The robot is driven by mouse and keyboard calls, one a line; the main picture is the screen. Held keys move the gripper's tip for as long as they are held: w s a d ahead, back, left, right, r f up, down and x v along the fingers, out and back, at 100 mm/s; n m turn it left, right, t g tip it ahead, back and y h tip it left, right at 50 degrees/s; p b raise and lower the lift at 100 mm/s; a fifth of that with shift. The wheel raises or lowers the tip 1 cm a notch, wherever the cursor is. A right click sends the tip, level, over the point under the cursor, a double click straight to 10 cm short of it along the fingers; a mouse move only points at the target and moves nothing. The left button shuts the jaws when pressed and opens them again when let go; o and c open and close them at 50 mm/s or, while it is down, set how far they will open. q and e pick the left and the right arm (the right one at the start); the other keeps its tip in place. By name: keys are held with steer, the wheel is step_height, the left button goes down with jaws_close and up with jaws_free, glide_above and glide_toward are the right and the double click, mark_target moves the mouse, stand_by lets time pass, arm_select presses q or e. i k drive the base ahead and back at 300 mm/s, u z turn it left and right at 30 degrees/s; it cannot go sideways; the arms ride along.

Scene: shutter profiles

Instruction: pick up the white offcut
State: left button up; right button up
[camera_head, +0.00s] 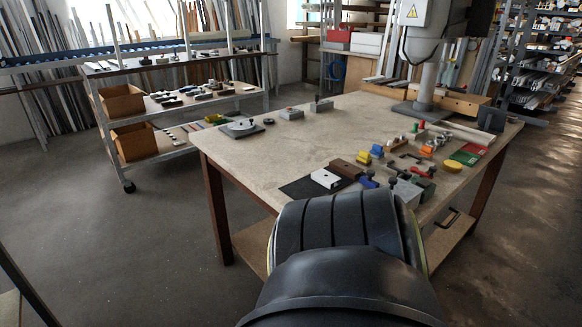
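A small white block (325,178), which looks like the white offcut, lies at the near edge of the workbench (270,147). It sits on or against a flat black mat (299,188), beside a brown block (346,168). It has a small dark mark on it. A large black link of my own arm fills the bottom middle, just in front of the bench edge. Neither of my grippers shows, so I cannot see whether they hold anything.
Blue clamps, yellow pieces (377,150), a grey box (407,191) and a green-and-red box (468,154) crowd the bench's right side. A grey column machine (428,75) stands at the back. The bench's left middle is mostly clear. A shelf trolley (165,101) stands left, with open floor between.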

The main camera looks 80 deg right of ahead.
mark_target(329, 180)
steer(key=z, duration=1.15)
steer(key=i, duration=1.8)
steer(key=z, duration=1.4)
